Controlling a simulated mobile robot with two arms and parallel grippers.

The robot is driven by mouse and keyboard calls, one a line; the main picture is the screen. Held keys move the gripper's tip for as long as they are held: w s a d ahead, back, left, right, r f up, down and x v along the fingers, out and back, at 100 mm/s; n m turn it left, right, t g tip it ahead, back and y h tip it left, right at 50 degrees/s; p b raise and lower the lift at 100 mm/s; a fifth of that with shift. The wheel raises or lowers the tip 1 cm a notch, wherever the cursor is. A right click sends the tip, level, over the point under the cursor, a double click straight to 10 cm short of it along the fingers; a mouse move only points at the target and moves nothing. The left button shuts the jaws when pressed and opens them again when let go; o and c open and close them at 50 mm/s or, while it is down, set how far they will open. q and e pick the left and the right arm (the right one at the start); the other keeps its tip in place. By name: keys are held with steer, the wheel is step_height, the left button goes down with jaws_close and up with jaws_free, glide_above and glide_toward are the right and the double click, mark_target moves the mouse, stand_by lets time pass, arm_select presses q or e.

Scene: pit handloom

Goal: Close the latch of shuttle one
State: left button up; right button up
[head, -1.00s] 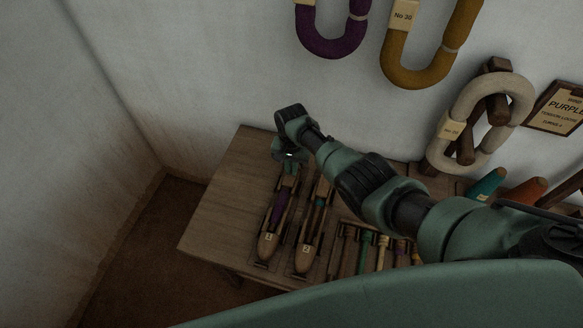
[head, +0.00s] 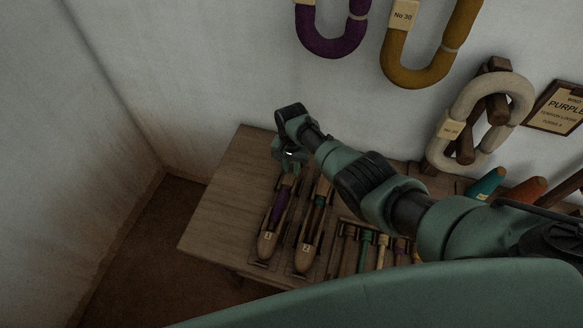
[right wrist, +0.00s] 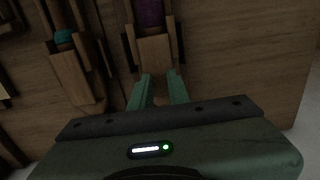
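Shuttle one (head: 275,217) is the left of two wooden shuttles on the table, with purple yarn in it and a pale label near its front end. In the right wrist view, shuttle one (right wrist: 154,52) points its far end towards my gripper. My right gripper (head: 289,167) is over that far end. In the right wrist view, its two green fingers (right wrist: 160,82) stand apart, with a narrow gap at the shuttle's wooden end. I cannot tell whether they touch it. The latch is not clear to make out. My left gripper is not in view.
Shuttle two (head: 313,225), with teal yarn, lies close to the right of shuttle one. A rack of several bobbins (head: 365,250) stands further right. The table's left part (head: 219,213) is bare. Yarn hanks (head: 415,78) hang on the wall behind.

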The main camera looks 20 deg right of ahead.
mark_target(292, 171)
step_height(292, 171, up, 7)
steer(key=shift+f+p, duration=0.1)
steer(key=shift+p, duration=1.05)
steer(key=shift+r, duration=0.5)
